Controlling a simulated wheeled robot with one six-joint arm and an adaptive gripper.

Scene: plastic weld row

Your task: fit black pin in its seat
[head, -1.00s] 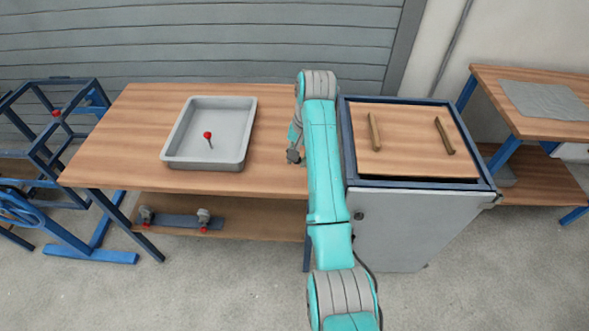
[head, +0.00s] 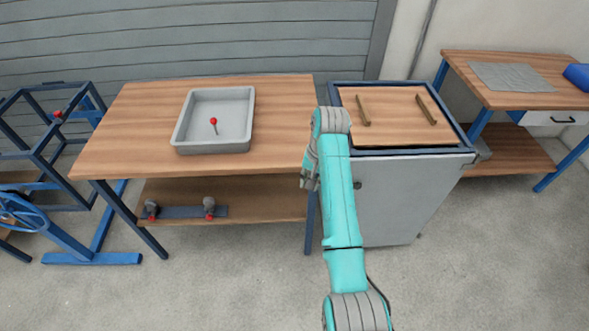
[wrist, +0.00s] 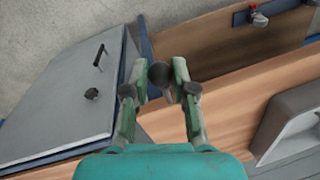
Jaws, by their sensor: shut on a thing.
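My gripper (wrist: 162,84) is shut on a dark round-headed piece, which I take to be the black pin (wrist: 160,73); its shaft is not clear. In the head view, my gripper (head: 308,181) is by the right front edge of the workbench (head: 270,150), left of the grey cabinet (head: 405,195). The pin cannot be made out there. On the lower shelf (head: 265,195) lies a dark bar (head: 180,212) with two grey fittings with red ends; one fitting (wrist: 258,17) shows in the wrist view. I cannot tell which place is the black pin's seat.
A grey tray (head: 183,140) with a red-headed pin (head: 214,122) stands on the workbench. The cabinet top carries two wooden strips. A blue frame (head: 85,195) with a red knob stands left; another bench (head: 520,95) stands right. The floor in front is clear.

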